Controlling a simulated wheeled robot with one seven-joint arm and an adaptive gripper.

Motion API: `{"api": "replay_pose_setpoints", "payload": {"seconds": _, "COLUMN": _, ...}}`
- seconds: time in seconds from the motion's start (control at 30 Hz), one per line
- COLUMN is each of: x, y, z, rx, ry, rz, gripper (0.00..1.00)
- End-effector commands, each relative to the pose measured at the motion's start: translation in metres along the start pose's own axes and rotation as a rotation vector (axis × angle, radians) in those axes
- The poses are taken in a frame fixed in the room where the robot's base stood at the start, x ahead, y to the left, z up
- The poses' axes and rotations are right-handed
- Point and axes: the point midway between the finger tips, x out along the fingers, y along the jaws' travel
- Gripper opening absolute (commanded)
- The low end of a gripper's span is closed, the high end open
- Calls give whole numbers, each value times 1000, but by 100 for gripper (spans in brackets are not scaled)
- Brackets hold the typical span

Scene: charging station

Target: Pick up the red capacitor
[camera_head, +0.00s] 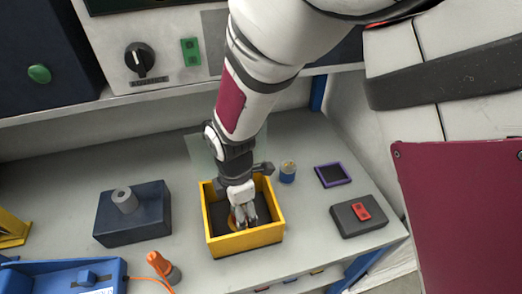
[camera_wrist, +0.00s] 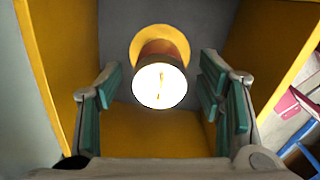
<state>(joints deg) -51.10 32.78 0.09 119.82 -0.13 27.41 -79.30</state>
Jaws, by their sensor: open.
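A cylinder with a bright white end, a reddish-orange body and a yellow round flange (camera_wrist: 160,82) is in the yellow box; it looks like the red capacitor, though its colour is washed out by glare. In the head view only a bit of orange (camera_head: 233,221) shows beside my fingers. My gripper (camera_head: 243,215) points down into the yellow box (camera_head: 264,237). In the wrist view my gripper (camera_wrist: 163,92) is open, with teal finger pads left and right of the cylinder and visible gaps on both sides. The cylinder's lower part is hidden.
The box walls stand close around my gripper. A blue cylinder (camera_head: 288,171) and a purple-framed pad (camera_head: 332,175) are to the right, with a dark block bearing a red piece (camera_head: 362,211). A dark block with a grey cylinder (camera_head: 125,200) is left. An orange plug (camera_head: 163,266) lies in front.

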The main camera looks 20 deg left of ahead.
Motion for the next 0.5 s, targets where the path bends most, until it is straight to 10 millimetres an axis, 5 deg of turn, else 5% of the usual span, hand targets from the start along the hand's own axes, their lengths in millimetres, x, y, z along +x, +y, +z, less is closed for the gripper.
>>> {"api": "replay_pose_setpoints", "payload": {"seconds": 0.1, "x": 0, "y": 0, "z": 0, "rx": 0, "ry": 0, "rz": 0, "gripper": 57}}
{"api": "replay_pose_setpoints", "payload": {"seconds": 0.33, "x": 0, "y": 0, "z": 0, "rx": 1, "ry": 0, "rz": 0, "gripper": 7}}
{"api": "replay_pose_setpoints", "payload": {"seconds": 0.5, "x": -1, "y": 0, "z": 0, "rx": 1, "ry": 0, "rz": 0, "gripper": 2}}
